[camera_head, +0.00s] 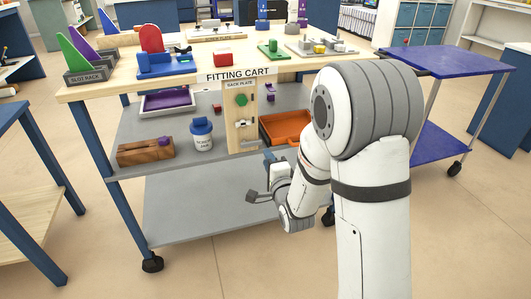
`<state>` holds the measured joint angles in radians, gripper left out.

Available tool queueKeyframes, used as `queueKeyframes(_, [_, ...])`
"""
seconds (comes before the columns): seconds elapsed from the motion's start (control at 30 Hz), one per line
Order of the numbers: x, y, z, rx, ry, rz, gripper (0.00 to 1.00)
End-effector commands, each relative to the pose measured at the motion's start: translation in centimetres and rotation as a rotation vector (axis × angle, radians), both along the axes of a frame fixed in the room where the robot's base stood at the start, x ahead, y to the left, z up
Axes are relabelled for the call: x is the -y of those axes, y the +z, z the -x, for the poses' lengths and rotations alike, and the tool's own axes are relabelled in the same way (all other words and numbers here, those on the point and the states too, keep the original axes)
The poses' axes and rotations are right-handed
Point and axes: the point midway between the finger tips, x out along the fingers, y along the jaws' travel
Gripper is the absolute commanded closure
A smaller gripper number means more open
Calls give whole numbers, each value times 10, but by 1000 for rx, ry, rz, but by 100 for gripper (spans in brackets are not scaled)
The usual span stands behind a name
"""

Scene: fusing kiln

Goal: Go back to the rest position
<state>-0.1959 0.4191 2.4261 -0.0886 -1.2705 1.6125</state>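My white and grey arm rises at the right of the picture and bends down to the left. My gripper (258,178) is small and dark, in front of the fitting cart's lower part, below the back plate. Its two fingers look spread apart, with nothing seen between them. The fitting cart (75,94) stands ahead with a wooden top and grey shelves. My arm hides part of the cart's right side.
A slot rack (88,74) and several coloured parts are on top. A blue cart (450,61) stands right, a table (30,215) left. Floor is clear in front.

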Motion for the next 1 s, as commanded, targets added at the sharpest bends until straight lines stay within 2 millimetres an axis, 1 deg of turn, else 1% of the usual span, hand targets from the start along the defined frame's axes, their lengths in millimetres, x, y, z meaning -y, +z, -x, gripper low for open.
queueKeyframes(0.43, [0, 0, 2, -1, 1, 1, 75])
queueKeyframes(0.53, [2, 11, 2, -10, -5, 28, 75])
queueKeyframes(0.57, [4, 17, 2, -16, -7, 44, 75])
queueKeyframes(0.63, [9, 37, 3, -42, -16, 107, 75])
queueKeyframes(0.77, [23, 83, 9, -123, -28, 283, 75])
queueKeyframes(0.8, [28, 97, 12, -152, -27, 345, 75])
queueKeyframes(0.87, [36, 116, 19, -199, -21, 434, 75])
queueKeyframes(1.0, [54, 161, 39, -306, 14, 634, 75])
